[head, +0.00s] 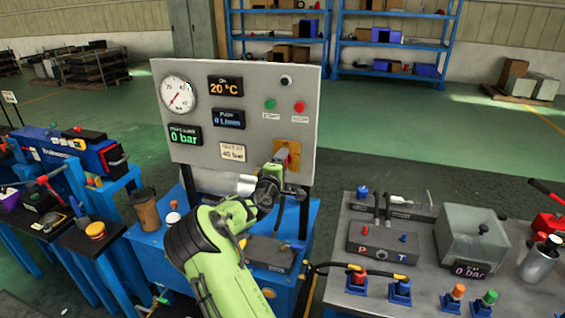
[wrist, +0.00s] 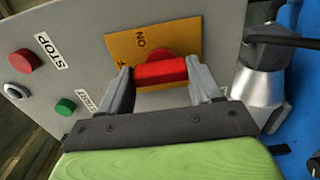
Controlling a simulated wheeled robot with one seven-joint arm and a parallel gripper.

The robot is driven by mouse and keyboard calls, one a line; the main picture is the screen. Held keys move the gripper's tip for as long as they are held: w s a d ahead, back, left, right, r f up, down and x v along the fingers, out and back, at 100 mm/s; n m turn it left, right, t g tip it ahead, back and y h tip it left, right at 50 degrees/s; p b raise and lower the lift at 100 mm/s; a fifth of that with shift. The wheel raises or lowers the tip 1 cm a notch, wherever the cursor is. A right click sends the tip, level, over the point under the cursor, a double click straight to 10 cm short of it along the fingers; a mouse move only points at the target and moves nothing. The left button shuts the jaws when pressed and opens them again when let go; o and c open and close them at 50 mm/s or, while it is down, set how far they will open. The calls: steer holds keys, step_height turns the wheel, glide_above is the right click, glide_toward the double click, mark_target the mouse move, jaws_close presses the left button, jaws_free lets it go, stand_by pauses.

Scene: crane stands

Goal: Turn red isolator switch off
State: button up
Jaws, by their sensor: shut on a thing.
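The red isolator switch (wrist: 161,71) sits on a yellow-orange plate (wrist: 122,45) fixed to the grey panel. In the wrist view its red handle lies across the space between my fingers, and the word ON shows on the plate above it. My gripper (wrist: 160,85) is shut on the red handle, one finger at each end. In the head view the yellow plate (head: 295,149) is at the panel's lower right, and my gripper (head: 281,158) reaches it from below and hides most of the switch.
The panel (head: 205,75) also carries a gauge (head: 178,94), several displays, a green button (head: 270,104) and a red button (head: 300,107). A metal cylinder (wrist: 259,88) stands close beside the gripper. A bench (head: 430,275) with fittings and a grey box is at the right.

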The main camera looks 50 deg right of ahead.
stand_by(0.4)
steer(key=o, duration=1.1)
steer(key=shift+c, duration=0.2)
steer(key=shift+a, duration=0.1)
steer(key=v, duration=1.5)
steer(key=shift+s+a+b, duration=0.25)
steer(key=shift+a+b, duration=0.05)
steer(key=shift+b, duration=0.1)
